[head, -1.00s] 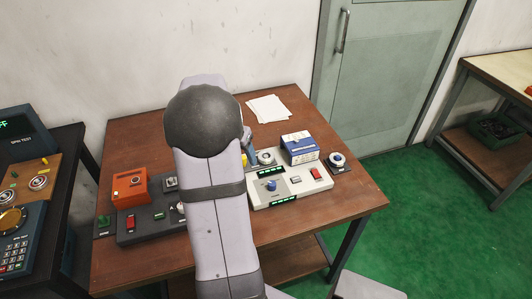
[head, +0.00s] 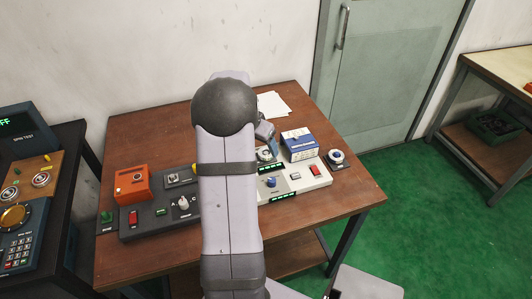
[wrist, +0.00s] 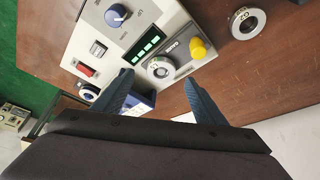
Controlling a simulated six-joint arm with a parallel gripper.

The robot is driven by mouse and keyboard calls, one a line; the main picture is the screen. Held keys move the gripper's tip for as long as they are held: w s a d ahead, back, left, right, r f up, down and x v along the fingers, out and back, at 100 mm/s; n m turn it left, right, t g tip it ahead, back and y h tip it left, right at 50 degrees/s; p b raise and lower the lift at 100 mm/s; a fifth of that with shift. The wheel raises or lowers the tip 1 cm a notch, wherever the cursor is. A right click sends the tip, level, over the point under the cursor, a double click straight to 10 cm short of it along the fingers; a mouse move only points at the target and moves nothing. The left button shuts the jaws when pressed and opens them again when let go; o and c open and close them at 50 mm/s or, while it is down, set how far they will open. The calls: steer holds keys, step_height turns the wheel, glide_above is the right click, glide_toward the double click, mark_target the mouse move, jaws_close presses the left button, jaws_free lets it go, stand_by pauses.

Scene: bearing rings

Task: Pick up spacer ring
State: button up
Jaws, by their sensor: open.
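I see several rings and cannot tell for certain which is the spacer ring. A loose ring with dark and pale bands (wrist: 247,22) lies on the brown table at the upper right. My gripper (wrist: 160,92) is open, with nothing between the fingertips. In the head view my arm hides much of the table.
A blue box (head: 299,146) stands close beside the gripper. An orange box (head: 132,184) stands at the left. Papers (head: 272,104) lie at the back.

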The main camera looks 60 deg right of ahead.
mark_target(266, 153)
steer(key=shift+p+x, duration=0.55)
steer(key=shift+x, duration=1.55)
steer(key=shift+w, duration=0.1)
steer(key=shift+r, duration=0.1)
steer(key=c, duration=1.3)
